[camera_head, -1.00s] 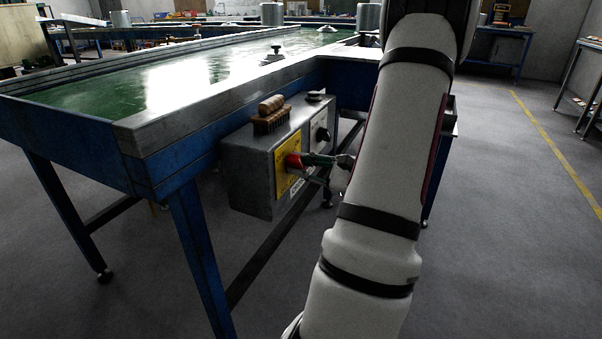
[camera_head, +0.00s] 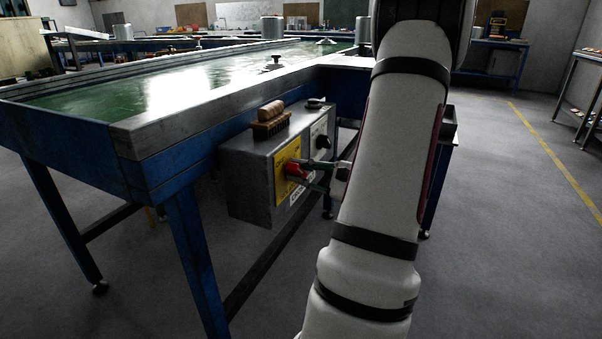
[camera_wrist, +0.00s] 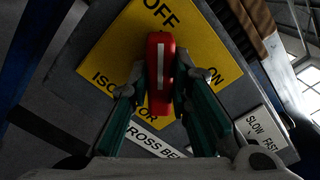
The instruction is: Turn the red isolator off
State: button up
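The red isolator handle (camera_wrist: 160,75) has a white stripe and sits on a yellow plate (camera_wrist: 110,48) marked OFF, ON and ISOLATOR. In the wrist view its stripe points up at the word OFF; ON lies to its right. My gripper (camera_wrist: 160,84) has one finger on each side of the handle's lower part, and both tips appear to touch it. In the head view the red handle (camera_head: 293,171) is on the front of a grey control box (camera_head: 250,178), with my gripper (camera_head: 306,171) at it from the right. The handle's lower end is partly hidden between the fingers.
A black speed knob (camera_head: 321,142) is on the same box, right of the yellow plate. A wooden brush (camera_head: 270,125) lies on top of the box. The blue-framed table (camera_head: 160,165) stands close behind and left.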

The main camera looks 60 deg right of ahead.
jog(key=o, duration=0.4)
jog(key=shift+c, duration=0.2)
jog(key=shift+s, duration=0.1)
jog(key=s, duration=1.1)
jog(key=shift+s+d, duration=0.4)
jog(key=shift+d, duration=0.05)
